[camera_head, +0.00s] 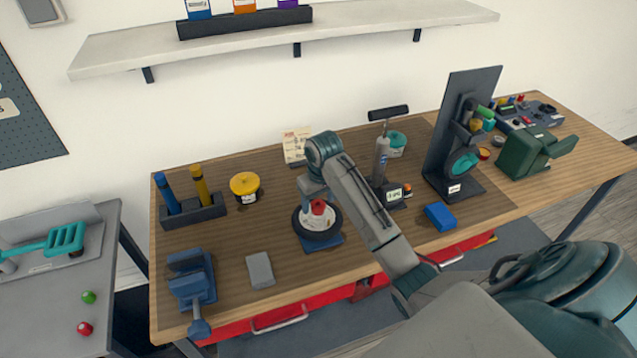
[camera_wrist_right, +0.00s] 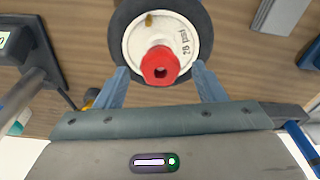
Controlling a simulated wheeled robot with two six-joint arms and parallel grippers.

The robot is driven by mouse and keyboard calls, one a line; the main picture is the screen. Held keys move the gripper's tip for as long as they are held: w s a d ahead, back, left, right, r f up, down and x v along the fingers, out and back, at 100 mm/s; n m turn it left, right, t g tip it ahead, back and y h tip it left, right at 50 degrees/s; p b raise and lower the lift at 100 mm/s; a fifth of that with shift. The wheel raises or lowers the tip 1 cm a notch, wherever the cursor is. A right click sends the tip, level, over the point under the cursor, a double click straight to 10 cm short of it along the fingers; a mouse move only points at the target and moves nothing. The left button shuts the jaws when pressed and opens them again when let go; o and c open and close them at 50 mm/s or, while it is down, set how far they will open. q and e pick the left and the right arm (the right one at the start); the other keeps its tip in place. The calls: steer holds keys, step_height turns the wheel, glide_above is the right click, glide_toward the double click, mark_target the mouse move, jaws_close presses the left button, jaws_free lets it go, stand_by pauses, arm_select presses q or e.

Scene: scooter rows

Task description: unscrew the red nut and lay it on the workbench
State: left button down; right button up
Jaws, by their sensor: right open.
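The red nut (camera_head: 318,207) sits on the white hub of a small black-tyred wheel (camera_head: 318,238) on the workbench (camera_head: 225,229). My right gripper (camera_head: 313,196) is above the wheel. In its wrist view the two blue fingers (camera_wrist_right: 162,80) are open, one on each side of the nut, with visible gaps. My left gripper is not in view.
A blue vise (camera_head: 192,280) and grey block (camera_head: 260,270) stand left of the wheel. A yellow tub (camera_head: 245,187) is behind. A grey pump (camera_head: 381,160), blue block (camera_head: 440,217) and black upright stand (camera_head: 455,125) are to the right. Bare wood shows between the vise and tub.

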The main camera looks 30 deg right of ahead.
steer(key=shift+f, duration=0.35)
steer(key=c, duration=1.1)
steer(key=shift+o, duration=0.2)
steer(key=n, duration=0.4)
steer(key=shift+n+y, duration=0.3)
steer(key=shift+n, duration=0.1)
steer(key=n, duration=0.6)
steer(key=shift+n+g+y, duration=0.3)
steer(key=n, duration=0.5)
steer(key=shift+g, duration=0.3)
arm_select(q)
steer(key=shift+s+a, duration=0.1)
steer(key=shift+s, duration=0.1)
arm_select(e)
steer(key=n, duration=0.5)
steer(key=shift+s+f+g, duration=0.1)
steer(key=shift+f+g, duration=0.1)
steer(key=shift+g, duration=0.2)
steer(key=o, duration=1)
steer(key=shift+a, duration=0.1)
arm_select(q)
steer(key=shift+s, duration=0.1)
arm_select(e)
steer(key=shift+o, duration=0.2)
steer(key=shift+r, duration=0.2)
